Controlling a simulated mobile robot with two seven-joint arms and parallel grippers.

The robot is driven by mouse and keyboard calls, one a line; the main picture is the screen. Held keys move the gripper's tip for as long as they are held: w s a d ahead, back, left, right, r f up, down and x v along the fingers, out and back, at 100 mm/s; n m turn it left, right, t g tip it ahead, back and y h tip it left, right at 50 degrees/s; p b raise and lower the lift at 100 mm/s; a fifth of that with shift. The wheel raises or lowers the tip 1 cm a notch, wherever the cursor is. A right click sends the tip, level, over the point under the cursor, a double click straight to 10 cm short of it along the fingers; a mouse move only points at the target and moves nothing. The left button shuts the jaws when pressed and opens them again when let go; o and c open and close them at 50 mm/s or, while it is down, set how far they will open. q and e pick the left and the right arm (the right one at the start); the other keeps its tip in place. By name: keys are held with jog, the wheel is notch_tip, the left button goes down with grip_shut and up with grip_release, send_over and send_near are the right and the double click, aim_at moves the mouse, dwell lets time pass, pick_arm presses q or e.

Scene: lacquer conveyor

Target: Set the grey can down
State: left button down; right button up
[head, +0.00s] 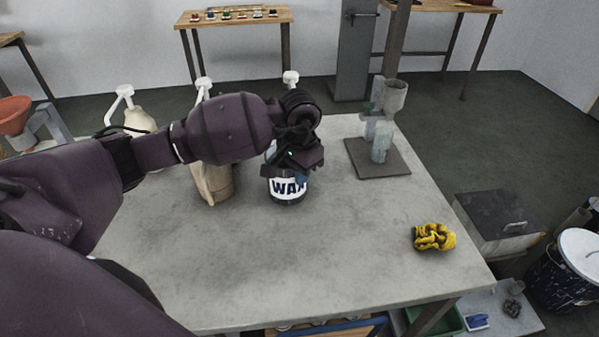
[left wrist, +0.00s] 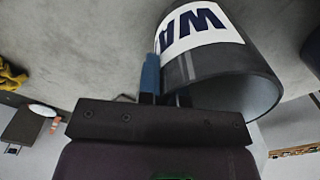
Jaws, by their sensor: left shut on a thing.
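The grey can (head: 287,195) is dark with a white WAX label, and it is over the concrete-topped table (head: 240,270), near the middle. I cannot tell if its base touches the top. My left gripper (head: 298,168) is shut on the can at its upper part and hides much of it. In the left wrist view the can (left wrist: 262,62) shows large, with its label and rim. The gripper (left wrist: 165,85) is at the can's rim there, with a blue fingertip against its wall. My right gripper is not in view.
Pump bottles (head: 213,185) stand close left of the can. A metal stand (head: 381,148) on a dark base plate is to the right. A yellow crumpled cloth or glove (head: 433,237) lies near the right edge. The front of the table is clear.

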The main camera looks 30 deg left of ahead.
pick_arm(q)
jog(key=shift+f, duration=0.1)
jog(key=c, duration=1.7)
grip_release()
jog(key=o, duration=0.4)
notch_tip(320, 180, up, 12)
jog(key=shift+r, duration=0.15)
